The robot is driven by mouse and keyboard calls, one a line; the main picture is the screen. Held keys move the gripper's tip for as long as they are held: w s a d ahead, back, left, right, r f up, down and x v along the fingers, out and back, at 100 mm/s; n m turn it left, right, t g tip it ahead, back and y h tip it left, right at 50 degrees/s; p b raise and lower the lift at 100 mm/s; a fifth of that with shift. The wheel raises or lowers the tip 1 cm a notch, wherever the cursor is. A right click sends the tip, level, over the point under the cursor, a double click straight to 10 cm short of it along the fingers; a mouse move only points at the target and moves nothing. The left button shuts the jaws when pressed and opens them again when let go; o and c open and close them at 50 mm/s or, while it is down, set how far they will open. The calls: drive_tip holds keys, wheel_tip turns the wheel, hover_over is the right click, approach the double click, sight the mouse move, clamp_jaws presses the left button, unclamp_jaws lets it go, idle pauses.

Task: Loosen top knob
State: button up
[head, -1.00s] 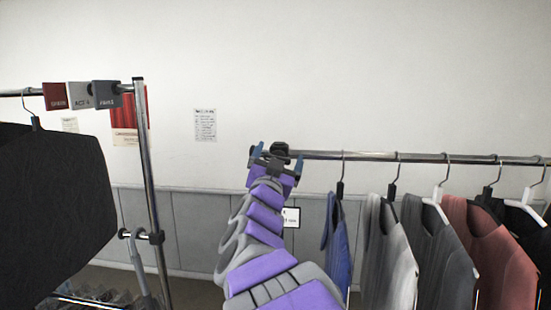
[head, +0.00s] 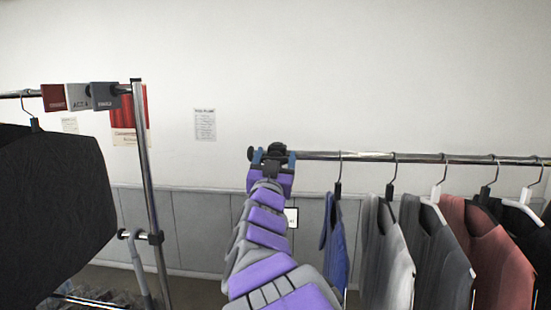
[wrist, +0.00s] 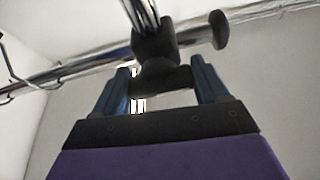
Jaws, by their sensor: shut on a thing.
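The top knob (wrist: 162,79) is black and sits between my two blue fingers in the wrist view, below a black clamp joint (wrist: 155,45). The joint is on the chrome rail of the right-hand rack. My gripper (wrist: 163,85) is shut on the knob, with a finger on each side. In the head view my gripper (head: 274,160) is at the left end of the rail, and the dark joint (head: 278,149) shows just above it. The knob itself is mostly hidden there by my gripper.
Several garments on hangers, a blue one (head: 336,245) nearest, hang right of my arm. A left rack post (head: 147,180) and a large black garment (head: 50,215) stand left. Floor between racks looks clear.

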drive_tip(key=shift+a+n+y, duration=0.1)
drive_tip(key=shift+n+y, duration=0.5)
drive_tip(key=shift+n, duration=0.5)
drive_tip(key=shift+o, duration=0.2)
drive_tip(key=shift+r, duration=0.1)
drive_tip(key=o, duration=1)
drive_tip(key=shift+a, duration=0.15)
drive_tip(key=shift+c, duration=0.2)
